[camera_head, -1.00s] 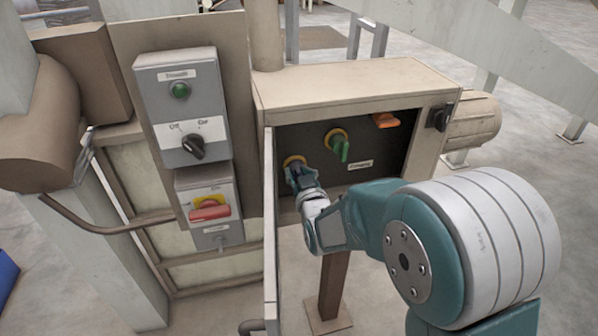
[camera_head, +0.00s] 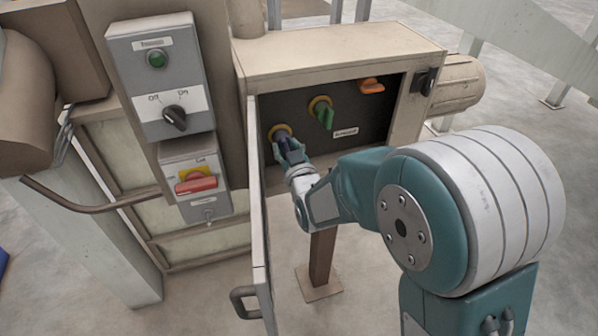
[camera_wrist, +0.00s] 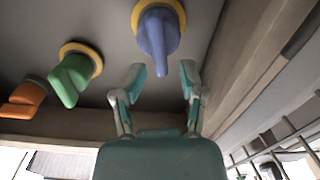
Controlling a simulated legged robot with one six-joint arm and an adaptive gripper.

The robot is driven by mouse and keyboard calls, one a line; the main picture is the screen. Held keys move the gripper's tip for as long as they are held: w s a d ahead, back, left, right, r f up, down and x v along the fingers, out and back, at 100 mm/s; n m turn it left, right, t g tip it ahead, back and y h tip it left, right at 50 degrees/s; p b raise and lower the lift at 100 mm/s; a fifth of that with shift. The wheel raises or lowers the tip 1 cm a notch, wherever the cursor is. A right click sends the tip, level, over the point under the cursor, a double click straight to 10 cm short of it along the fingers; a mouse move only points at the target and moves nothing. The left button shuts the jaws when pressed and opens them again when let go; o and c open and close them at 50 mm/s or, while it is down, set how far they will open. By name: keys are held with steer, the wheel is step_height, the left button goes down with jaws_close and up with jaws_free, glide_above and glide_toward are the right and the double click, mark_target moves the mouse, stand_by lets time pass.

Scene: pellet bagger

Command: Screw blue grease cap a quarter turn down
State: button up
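The blue grease cap (camera_wrist: 157,35) sits on a yellow ring on the dark panel inside the open cabinet; in the head view the blue cap (camera_head: 283,143) is partly covered by my gripper (camera_head: 289,153). It has a narrow grip lobe pointing down toward my gripper in the wrist view. My gripper (camera_wrist: 161,80) is open, its two fingers apart on either side of the lobe's end. I see gaps between fingers and cap; nothing is held. In the head view my gripper is right in front of the cap.
A green cap (camera_head: 322,114) and an orange cap (camera_head: 371,86) sit beside the blue one. The open cabinet door (camera_head: 261,210) stands close left of my arm. A control box (camera_head: 160,75) and a red switch (camera_head: 195,184) are further left.

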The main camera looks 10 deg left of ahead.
steer(key=v, duration=1)
stand_by(0.8)
steer(key=shift+s+r, duration=0.1)
step_height(320, 180, up, 10)
stand_by(0.7)
